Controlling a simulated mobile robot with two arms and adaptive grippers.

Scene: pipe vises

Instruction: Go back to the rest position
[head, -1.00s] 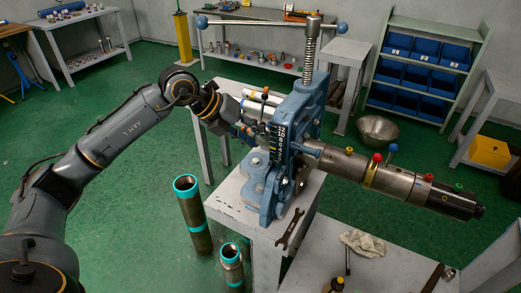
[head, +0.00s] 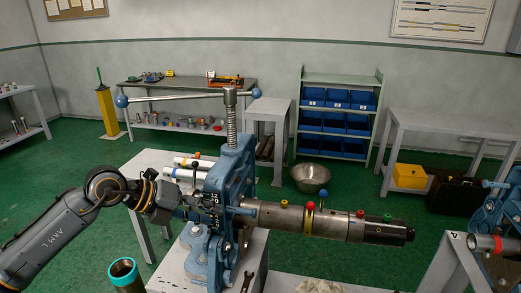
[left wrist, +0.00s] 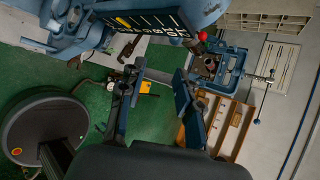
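My left arm comes in from the left in the head view. Its gripper (head: 190,203) is beside the left side of a blue pipe vise (head: 233,180), partly merged with it from this angle. In the left wrist view the left gripper (left wrist: 153,92) has its two dark fingers spread, with nothing visible between them. Blue vise parts with a marked scale (left wrist: 145,22) show above the fingers there. A steel pipe assembly (head: 330,224) with coloured knobs sticks out to the right of the vise. My right gripper is not in view.
The vise stands on a grey bench (head: 168,275). A teal-rimmed pipe (head: 125,276) stands at its left. A wrench (head: 247,281) lies in front. A metal bowl (head: 310,178) is on the green floor behind. Another blue vise (head: 490,215) is at the right edge.

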